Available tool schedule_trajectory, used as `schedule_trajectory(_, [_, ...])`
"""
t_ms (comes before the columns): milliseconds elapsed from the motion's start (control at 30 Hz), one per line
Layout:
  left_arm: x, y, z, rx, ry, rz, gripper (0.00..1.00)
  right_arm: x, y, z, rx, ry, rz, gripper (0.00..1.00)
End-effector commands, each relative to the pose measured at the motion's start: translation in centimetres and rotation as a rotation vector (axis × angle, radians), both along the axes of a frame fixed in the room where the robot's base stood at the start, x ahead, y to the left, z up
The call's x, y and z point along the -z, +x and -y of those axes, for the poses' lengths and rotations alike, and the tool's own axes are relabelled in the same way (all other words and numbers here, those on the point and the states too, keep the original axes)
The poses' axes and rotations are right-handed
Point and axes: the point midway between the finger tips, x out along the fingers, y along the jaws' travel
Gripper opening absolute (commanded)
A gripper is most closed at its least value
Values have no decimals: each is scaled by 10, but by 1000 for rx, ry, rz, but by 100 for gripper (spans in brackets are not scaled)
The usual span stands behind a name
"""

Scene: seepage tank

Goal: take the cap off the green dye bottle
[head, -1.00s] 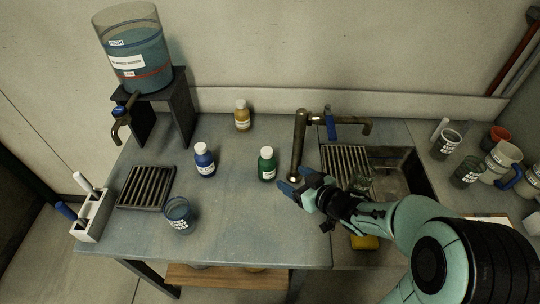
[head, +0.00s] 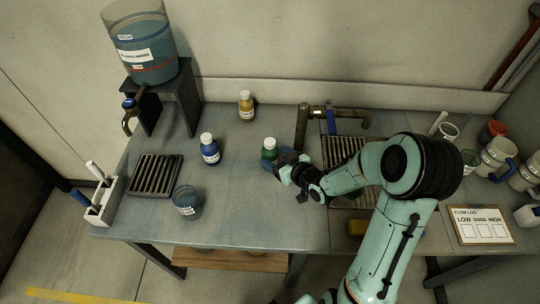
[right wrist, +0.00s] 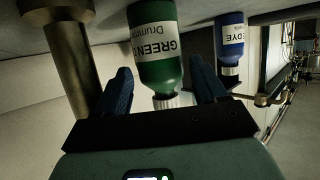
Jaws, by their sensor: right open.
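The green dye bottle (head: 269,150) stands upright on the bench, its pale cap (head: 269,142) on top. My right gripper (head: 277,163) is at the bottle's near right side, partly hiding its lower body. In the right wrist view, the picture is upside down: the green bottle (right wrist: 154,45) and its ribbed cap (right wrist: 165,101) show between the two blue fingers of my right gripper (right wrist: 161,66). The fingers are open, with a gap visible on each side of the bottle. My left gripper is not in view.
A blue dye bottle (head: 209,150) stands left of the green one, and a yellow bottle (head: 246,106) behind. A brass tap (head: 302,130) rises close at the right. A glass beaker (head: 187,200) and slotted drain grate (head: 156,175) are at left. The bench front is clear.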

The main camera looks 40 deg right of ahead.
Motion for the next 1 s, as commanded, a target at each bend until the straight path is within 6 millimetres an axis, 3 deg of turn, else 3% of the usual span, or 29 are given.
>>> schedule_trajectory(200, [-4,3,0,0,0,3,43,12,30,-1,-2,4,0,71])
schedule_trajectory(500, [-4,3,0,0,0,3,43,14,35,-1,-1,1,0,71])
schedule_trajectory(533, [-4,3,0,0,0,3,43,14,35,-1,-1,1,0,68])
schedule_trajectory(667, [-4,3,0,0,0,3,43,14,35,0,-1,1,0,26])
schedule_trajectory(733, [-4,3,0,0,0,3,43,14,35,0,-1,0,1,26])
schedule_trajectory(767, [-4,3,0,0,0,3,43,14,35,0,-1,0,1,21])
schedule_trajectory(1000, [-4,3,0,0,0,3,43,11,35,0,-1,-1,2,21])
